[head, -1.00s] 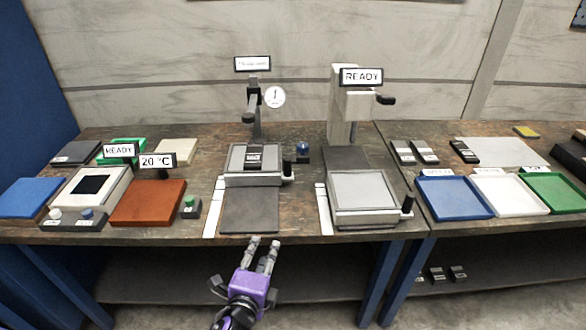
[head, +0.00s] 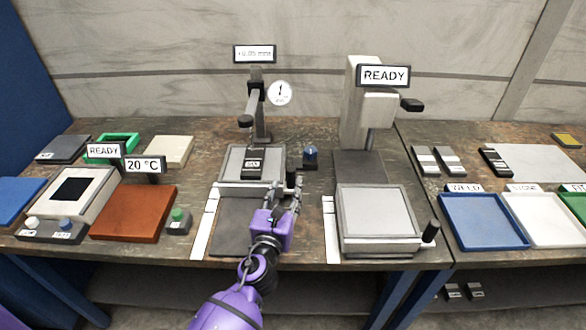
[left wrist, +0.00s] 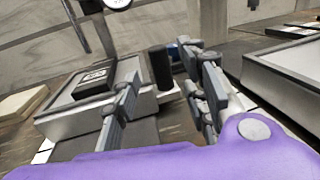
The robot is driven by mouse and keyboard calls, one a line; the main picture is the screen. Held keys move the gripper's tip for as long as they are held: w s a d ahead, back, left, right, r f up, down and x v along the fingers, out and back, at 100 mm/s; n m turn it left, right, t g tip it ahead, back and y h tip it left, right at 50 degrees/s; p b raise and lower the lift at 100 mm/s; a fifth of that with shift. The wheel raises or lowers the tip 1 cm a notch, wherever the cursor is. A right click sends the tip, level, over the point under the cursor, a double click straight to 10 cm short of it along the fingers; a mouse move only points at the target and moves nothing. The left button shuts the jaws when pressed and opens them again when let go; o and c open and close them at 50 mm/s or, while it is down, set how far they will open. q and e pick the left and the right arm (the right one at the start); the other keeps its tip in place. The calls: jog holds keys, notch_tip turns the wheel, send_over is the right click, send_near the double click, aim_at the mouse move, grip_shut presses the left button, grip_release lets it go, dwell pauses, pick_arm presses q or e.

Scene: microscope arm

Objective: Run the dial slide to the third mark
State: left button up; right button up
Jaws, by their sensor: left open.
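The dial stand stands at the back centre with its round dial (head: 279,93) and a small sign above reading about +0.05 mm. Below it is the grey slide (head: 228,168), with a dark block (head: 252,162) on top and an upright black handle (head: 291,179) at its right front. White mark strips (head: 206,222) lie along the left of its track; single marks are too small to read. My left gripper (head: 284,188) is open at the handle. In the left wrist view the handle (left wrist: 160,68) shows between the spread fingers (left wrist: 165,80); contact cannot be told. My right gripper is not visible.
A second station (head: 378,212) with a READY sign and its own handle stands to the right. A blue knob (head: 310,152) sits just behind the handle. A green button box (head: 178,218) and brown plate (head: 134,211) are left; coloured trays (head: 484,222) are right.

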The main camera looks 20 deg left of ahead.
aim_at(290, 178)
pick_arm(q)
jog(key=w, duration=0.2)
jog(key=shift+w+a+r, duration=0.1)
jog(key=shift+w, duration=0.2)
jog(key=w, duration=0.2)
jog(key=shift+w, duration=0.3)
jog(key=shift+w+a, duration=0.15)
jog(key=shift+w, duration=0.5)
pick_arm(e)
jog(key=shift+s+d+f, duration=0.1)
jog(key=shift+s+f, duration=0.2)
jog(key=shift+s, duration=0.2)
pick_arm(q)
grip_shut()
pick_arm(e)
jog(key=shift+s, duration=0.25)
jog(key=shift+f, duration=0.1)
